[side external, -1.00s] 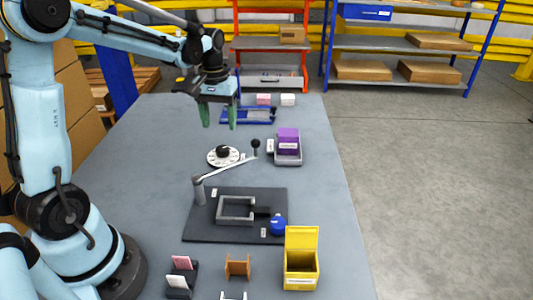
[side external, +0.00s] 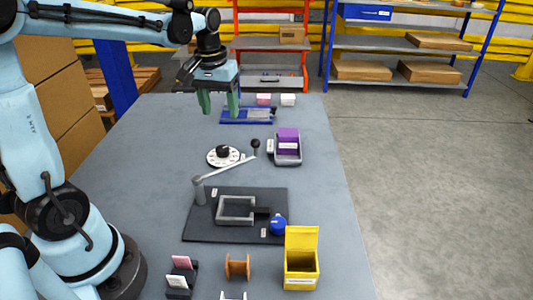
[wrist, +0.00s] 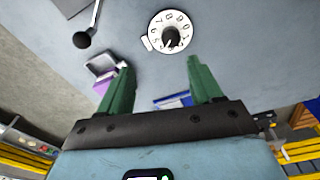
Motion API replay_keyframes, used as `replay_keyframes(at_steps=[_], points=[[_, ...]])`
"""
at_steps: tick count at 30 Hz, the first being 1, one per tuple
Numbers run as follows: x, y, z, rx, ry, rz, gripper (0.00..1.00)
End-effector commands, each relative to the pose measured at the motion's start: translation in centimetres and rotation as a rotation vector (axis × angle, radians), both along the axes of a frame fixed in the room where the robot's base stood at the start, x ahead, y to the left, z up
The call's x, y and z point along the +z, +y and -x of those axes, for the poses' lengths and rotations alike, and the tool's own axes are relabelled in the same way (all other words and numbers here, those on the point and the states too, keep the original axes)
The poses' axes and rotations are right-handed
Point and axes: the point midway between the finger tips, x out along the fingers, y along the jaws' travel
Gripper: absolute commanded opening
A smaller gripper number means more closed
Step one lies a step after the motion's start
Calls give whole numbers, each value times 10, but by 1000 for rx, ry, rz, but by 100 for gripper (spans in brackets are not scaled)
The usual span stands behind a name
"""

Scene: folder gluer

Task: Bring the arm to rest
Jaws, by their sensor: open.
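My gripper (side external: 219,103) hangs above the far part of the grey table, its two green fingers pointing down and apart. It is open, with nothing between the fingers. In the side view it is in front of the blue-framed tray (side external: 247,115) and covers that tray's left end. In the wrist view my gripper (wrist: 158,85) shows both fingers spread over bare table.
A numbered dial (side external: 222,156), a purple box in a grey tray (side external: 288,143), a black board with a grey frame (side external: 199,222) and a yellow open bin (side external: 301,262) stand on the table (side external: 140,140). A lever with a black knob (side external: 255,143) sticks up by the dial.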

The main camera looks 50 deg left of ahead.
Motion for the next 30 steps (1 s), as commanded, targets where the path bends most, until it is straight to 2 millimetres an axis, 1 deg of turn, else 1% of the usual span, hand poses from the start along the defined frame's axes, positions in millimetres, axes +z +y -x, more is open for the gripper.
replay_keyframes(at_steps=[1, 7, 11, 15, 21, 25, 30], points=[[3, -12, 7, -40, -34, -11, 65], [9, -51, 31, -198, -183, -62, 65], [7, -74, 48, -298, -281, -93, 65], [0, -94, 64, -397, -383, -124, 65], [-10, -112, 79, -491, -483, -153, 65], [-13, -116, 82, -515, -510, -161, 65], [-13, -116, 82, -519, -516, -163, 65]])
